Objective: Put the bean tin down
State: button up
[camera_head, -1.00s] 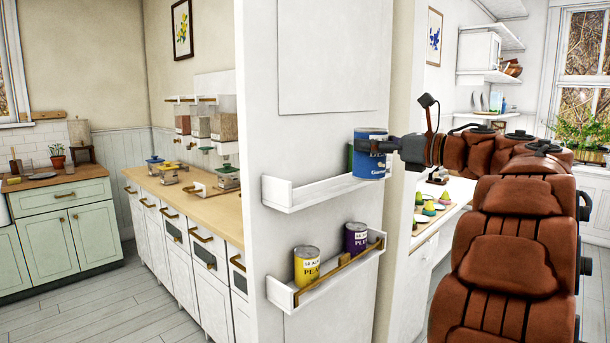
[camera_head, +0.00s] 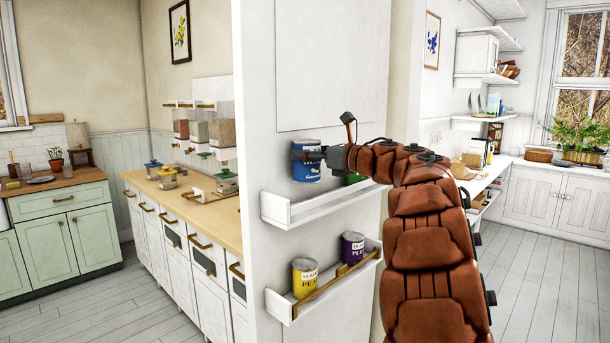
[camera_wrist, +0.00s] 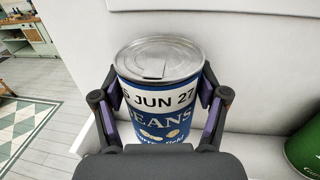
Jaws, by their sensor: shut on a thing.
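The bean tin (camera_head: 307,172) is blue with a white band and a silver lid. In the wrist view the bean tin (camera_wrist: 160,88) is upright and reads "JUN 27" and "BEANS". My gripper (camera_head: 310,154) is shut on it; in the wrist view the fingers (camera_wrist: 160,108) press both sides. The tin is in front of the white wall panel, over the left part of the upper white shelf (camera_head: 320,210). I cannot tell whether its base touches the shelf. A green tin (camera_head: 355,179), partly hidden by my arm, is to its right; it also shows in the wrist view (camera_wrist: 304,150).
The lower shelf (camera_head: 281,306) has a brass rail and holds a yellow tin (camera_head: 305,277) and a purple tin (camera_head: 353,248). The upper shelf has a raised front lip. A wooden counter (camera_head: 225,208) with jars is to the left. The upper shelf's left end looks clear.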

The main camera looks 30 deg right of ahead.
aim_at(305, 178)
jog(key=shift+w+a, duration=0.1)
jog(key=shift+w, duration=0.25)
jog(key=shift+f+p, duration=0.75)
jog(key=shift+f, duration=2.25)
jog(key=shift+w+f+p, duration=0.1)
jog(key=shift+f+p, duration=0.25)
jog(key=shift+f, duration=0.05)
jog(key=shift+f+b, duration=0.25)
jog(key=shift+b, duration=0.15)
jog(key=o, duration=1.6)
jog(key=shift+r, duration=0.1)
